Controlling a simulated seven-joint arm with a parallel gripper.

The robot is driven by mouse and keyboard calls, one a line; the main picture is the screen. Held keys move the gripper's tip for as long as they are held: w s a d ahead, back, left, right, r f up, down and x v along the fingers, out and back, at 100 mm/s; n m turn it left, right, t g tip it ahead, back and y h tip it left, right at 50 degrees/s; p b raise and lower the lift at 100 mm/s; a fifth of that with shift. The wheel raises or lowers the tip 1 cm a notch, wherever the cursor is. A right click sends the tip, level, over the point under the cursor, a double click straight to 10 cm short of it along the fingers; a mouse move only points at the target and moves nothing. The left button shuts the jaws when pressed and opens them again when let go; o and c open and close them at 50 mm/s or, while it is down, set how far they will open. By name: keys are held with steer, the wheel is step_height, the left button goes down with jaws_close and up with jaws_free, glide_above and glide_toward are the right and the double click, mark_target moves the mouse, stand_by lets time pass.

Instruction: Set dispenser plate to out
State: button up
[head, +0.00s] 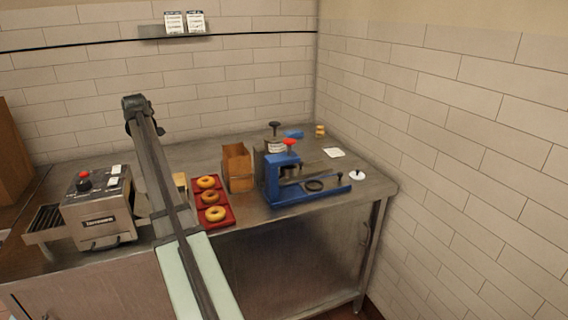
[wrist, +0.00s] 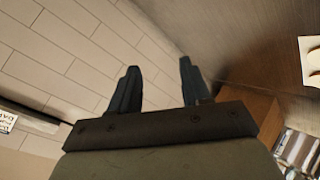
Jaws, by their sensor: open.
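The blue dispenser (head: 272,180) stands on the right part of the steel counter, with a red knob (head: 290,143) on top. A low blue arm or plate with a dark ring (head: 313,186) reaches out from it to the right. I cannot tell its exact setting. My gripper (wrist: 158,66) shows in the wrist view with its two dark fingers apart and nothing between them. The dispenser does not show clearly in that view. In the head view my arm rises through the middle left, and its fingers cannot be made out.
A red tray (head: 228,219) with 3 bagels and an open cardboard box (head: 238,165) stand left of the dispenser. A grey machine with a red button (head: 98,211) stands at the left. A white disc (head: 357,175) and card (head: 334,153) lie at the right. Tiled walls close the back and right.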

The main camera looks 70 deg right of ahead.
steer(key=s+d+r+g, duration=0.1)
steer(key=s+d, duration=1)
steer(key=r+m+g+y, duration=0.1)
steer(key=m+g, duration=0.1)
steer(key=g, duration=0.1)
glide_above(302, 162)
steer(key=w+a, duration=0.3)
steer(key=s+d+f+y, duration=0.3)
steer(key=s+f+y, duration=0.3)
steer(key=s+f, duration=0.3)
steer(key=shift+m, duration=0.4)
steer(key=x, duration=1.4)
steer(key=shift+w+d+f, duration=0.15)
steer(key=shift+w+d, duration=0.1)
steer(key=shift+w, duration=0.15)
jaws_close()
